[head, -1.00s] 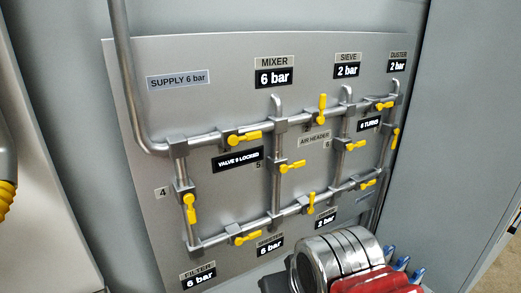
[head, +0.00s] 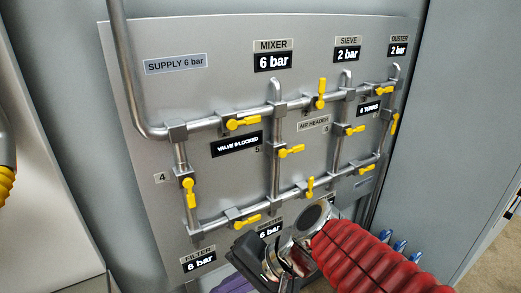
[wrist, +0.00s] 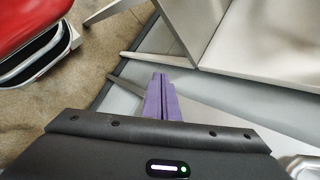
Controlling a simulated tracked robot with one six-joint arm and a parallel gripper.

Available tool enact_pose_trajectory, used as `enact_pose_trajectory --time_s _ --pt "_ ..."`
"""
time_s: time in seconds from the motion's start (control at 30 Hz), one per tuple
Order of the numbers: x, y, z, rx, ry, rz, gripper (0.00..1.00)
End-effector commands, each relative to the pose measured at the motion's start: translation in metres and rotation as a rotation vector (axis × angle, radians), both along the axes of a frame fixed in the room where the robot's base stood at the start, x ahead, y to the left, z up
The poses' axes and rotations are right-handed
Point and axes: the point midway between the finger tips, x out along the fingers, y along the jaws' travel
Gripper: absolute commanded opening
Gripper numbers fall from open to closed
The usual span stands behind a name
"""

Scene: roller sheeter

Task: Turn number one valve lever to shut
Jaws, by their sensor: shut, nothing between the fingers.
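The valve panel (head: 222,88) carries pipes with several yellow levers. No number 1 label is readable, so I cannot tell which lever is number one. On the top pipe, the left lever (head: 242,123) lies along the pipe, the middle lever (head: 321,93) stands across it, and the right lever (head: 384,90) lies along it. On the bottom pipe, the left lever (head: 247,221) lies along it and the middle one (head: 310,187) stands across. My gripper's purple fingers (wrist: 160,78) are shut and empty; they also show at the head view's bottom edge (head: 235,285), below the panel.
Labels 4 (head: 159,178), 5 and 6 mark the upright pipes. A "VALVE 9 LOCKED" sign (head: 237,144) hangs under the top-left lever. My red-sleeved arm covers the panel's lower right. A pale cabinet (head: 45,215) stands at left. The wrist view shows floor and panel edges.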

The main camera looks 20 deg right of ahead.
Motion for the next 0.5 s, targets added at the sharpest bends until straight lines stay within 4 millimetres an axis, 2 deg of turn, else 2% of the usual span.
enact_pose_trajectory --time_s 0.1,0.27,0.37,0.5 --pt "0.015 0.013 0.009 0.166 0.064 -0.099 0.0" --pt "0.041 0.023 0.027 0.394 0.134 -0.237 0.0" --pt "0.06 0.022 0.04 0.536 0.172 -0.325 0.0" --pt "0.091 0.012 0.058 0.735 0.212 -0.452 0.0"
